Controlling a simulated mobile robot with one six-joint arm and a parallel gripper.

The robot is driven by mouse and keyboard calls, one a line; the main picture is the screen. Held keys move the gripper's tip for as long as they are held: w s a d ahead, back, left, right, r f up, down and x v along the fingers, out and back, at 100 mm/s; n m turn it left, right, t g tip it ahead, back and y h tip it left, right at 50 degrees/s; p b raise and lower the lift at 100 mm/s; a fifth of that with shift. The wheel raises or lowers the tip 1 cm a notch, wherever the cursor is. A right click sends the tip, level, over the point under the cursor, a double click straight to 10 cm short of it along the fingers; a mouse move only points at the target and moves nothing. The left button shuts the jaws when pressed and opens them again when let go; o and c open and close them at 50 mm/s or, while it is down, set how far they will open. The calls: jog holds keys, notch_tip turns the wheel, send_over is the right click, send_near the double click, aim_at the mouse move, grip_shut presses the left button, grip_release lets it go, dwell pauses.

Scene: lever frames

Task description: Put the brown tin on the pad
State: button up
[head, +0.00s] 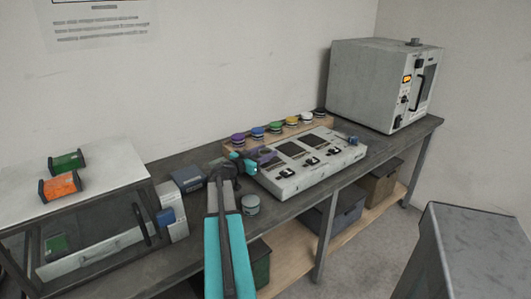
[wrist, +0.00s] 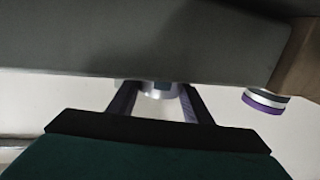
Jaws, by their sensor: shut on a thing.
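My gripper (head: 265,156) is over the left end of the white instrument panel, near the wooden rack. In the wrist view my gripper (wrist: 157,100) is shut on a small silvery round tin (wrist: 160,91) with a dark patch on its side. Its brown colour does not show, and the device hides part of it. The head view does not show the held tin clearly. The panel (head: 290,184) has several dark square plates, one of them a dark plate (head: 289,149); I cannot tell which thing is the pad.
A wooden rack (head: 300,138) behind the panel holds several tins with coloured lids, including a purple one (wrist: 266,102). A grey tin (head: 250,205) stands in front of the panel. A grey oven (head: 370,85) stands at the right. Blue-grey boxes (head: 187,178) stand left of my arm.

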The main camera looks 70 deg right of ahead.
aim_at(261, 154)
jog(key=shift+f+b, duration=0.1)
jog(key=shift+b, duration=0.2)
jog(key=o, duration=1.1)
jog(key=shift+r+p, duration=0.25)
jog(key=shift+p, duration=0.15)
jog(key=b+v, duration=0.1)
jog(key=v, duration=0.5)
jog(key=shift+a+f+b, duration=0.15)
jog(key=shift+a+b, duration=0.05)
jog(key=shift+b, duration=0.2)
jog(key=shift+w+a, duration=0.2)
jog(key=shift+a, duration=0.3)
jog(key=shift+r, duration=0.2)
